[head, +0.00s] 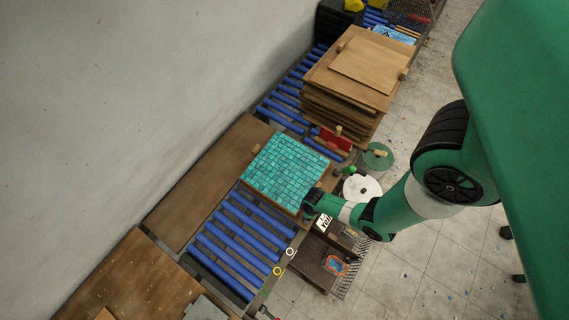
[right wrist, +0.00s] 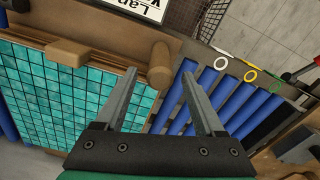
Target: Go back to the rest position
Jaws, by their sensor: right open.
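My right gripper (right wrist: 159,76) is open in the right wrist view, its two grey fingers apart with nothing held between them. In the head view, my green right arm comes in from the right, and its wrist end (head: 312,203) is at the lower right corner of the teal mosaic sheet (head: 284,170). The sheet lies on a wooden board on the roller conveyor. It also shows at the left in the right wrist view (right wrist: 50,100). A rounded wooden peg (right wrist: 160,64) at the board's edge appears between the fingertips; I cannot tell the gap. My left gripper is not in view.
Blue rollers (head: 232,240) run beside the sheet. A stack of wooden boards (head: 345,95) stands farther along the conveyor. A white round item (head: 362,187) and a dark side table (head: 312,262) are near my arm. Tiled floor (head: 430,270) lies open at right.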

